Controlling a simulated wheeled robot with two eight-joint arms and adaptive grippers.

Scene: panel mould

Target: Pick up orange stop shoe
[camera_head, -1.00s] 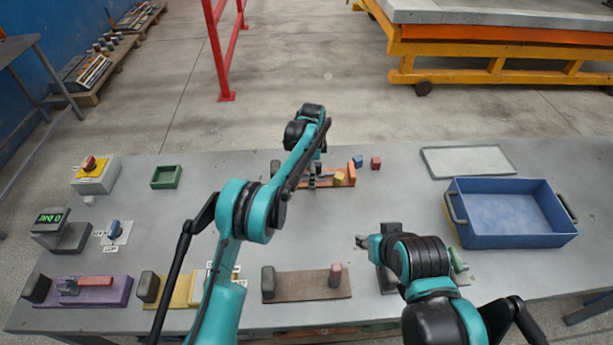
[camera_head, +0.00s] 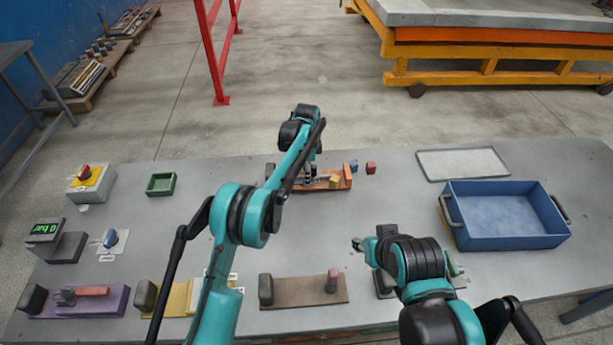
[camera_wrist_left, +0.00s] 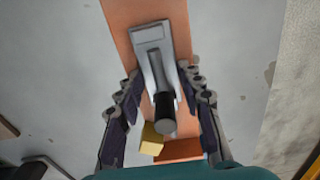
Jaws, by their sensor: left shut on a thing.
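The orange stop shoe (camera_head: 312,185) appears to be the long orange plate near the table's far edge, partly hidden by my left arm in the head view. In the left wrist view its plate (camera_wrist_left: 122,17) runs between the fingers and carries a grey metal clamp (camera_wrist_left: 152,45) with a black-tipped lever. My left gripper (camera_head: 311,178) is over it, fingers down. In the wrist view its two fingers (camera_wrist_left: 164,90) lie along both long sides and are shut on it. Whether it is clear of the table cannot be told. My right gripper (camera_head: 357,245) hangs low over the table; its jaw gap is unclear.
A yellow block (camera_head: 334,182) is at the plate's right part, with blue and red cubes (camera_head: 370,168) nearby. A blue bin (camera_head: 505,240) and grey tray (camera_head: 462,164) are at right. Purple (camera_head: 110,304), yellow and brown (camera_head: 310,291) plates line the front. A green tray (camera_head: 161,184) stands left.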

